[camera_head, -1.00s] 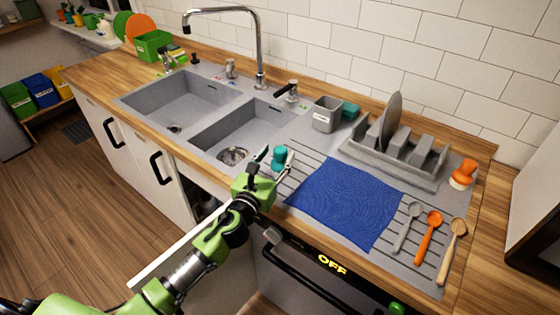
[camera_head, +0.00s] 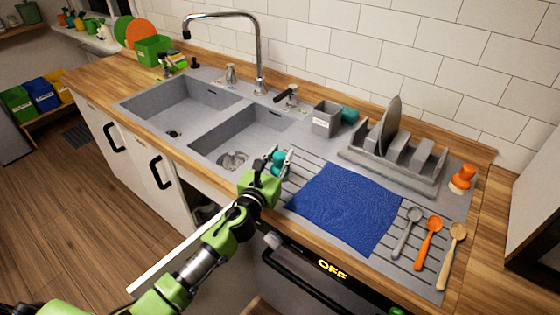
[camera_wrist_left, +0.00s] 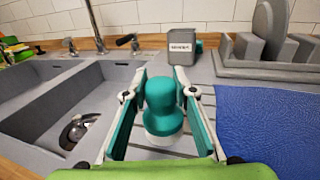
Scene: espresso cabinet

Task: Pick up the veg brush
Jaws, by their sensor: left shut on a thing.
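The teal veg brush (camera_head: 278,157) stands upright on the grey draining board, between the right-hand sink basin and the blue cloth. It also shows in the left wrist view (camera_wrist_left: 162,102), with a rounded teal handle and a pale base. My left gripper (camera_head: 277,162) reaches in from the front, with one finger on each side of the handle. It is shut on the brush. The lower part of the brush is partly hidden by my gripper in the head view. My right gripper is not in view.
The blue cloth (camera_head: 345,208) lies just right of the brush. A grey caddy (camera_head: 326,117) and a dish rack (camera_head: 395,160) stand behind. An orange-handled brush (camera_head: 463,178) and several spoons are at the right. The sink basin (camera_head: 235,137) opens at the left.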

